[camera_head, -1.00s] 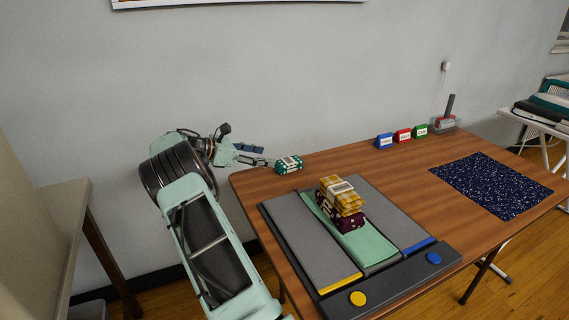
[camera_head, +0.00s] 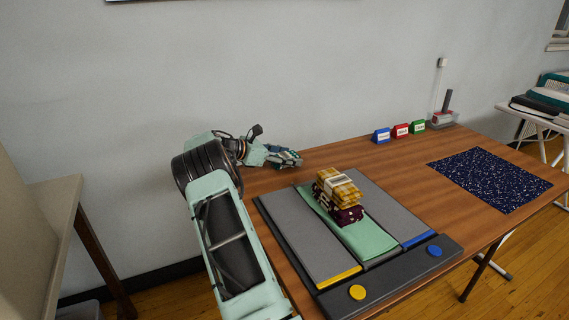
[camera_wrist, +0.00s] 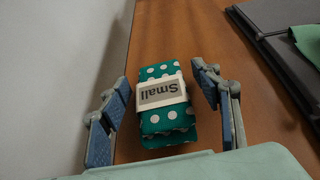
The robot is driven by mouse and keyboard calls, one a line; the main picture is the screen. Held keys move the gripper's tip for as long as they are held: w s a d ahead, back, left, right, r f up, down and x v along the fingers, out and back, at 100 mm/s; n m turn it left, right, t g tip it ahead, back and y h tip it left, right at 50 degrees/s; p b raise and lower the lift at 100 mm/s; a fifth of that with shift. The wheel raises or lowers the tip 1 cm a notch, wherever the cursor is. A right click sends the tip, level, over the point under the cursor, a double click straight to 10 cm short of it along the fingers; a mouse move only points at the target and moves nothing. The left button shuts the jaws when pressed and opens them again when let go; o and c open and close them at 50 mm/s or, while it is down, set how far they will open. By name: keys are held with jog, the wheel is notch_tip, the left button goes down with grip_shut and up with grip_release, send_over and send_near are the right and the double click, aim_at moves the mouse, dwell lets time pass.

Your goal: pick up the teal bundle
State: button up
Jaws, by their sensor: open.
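The teal bundle (camera_wrist: 165,105) has white dots and a pale band reading "Small". It lies on the wooden table near its left back edge. I cannot tell the exact height of the fingers.
A grey board (camera_head: 300,240) with a green middle strip (camera_head: 368,238) holds a stack of a yellow checked bundle (camera_head: 338,185) and a maroon bundle (camera_head: 348,214). Blue, red and green signs (camera_head: 401,130) stand at the back. A dark speckled mat (camera_head: 488,180) lies at the right. A wall is close behind.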

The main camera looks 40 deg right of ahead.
jog(key=shift+r, duration=0.1)
jog(key=c, duration=1.2)
jog(key=shift+c, duration=0.2)
jog(key=shift+r, duration=0.1)
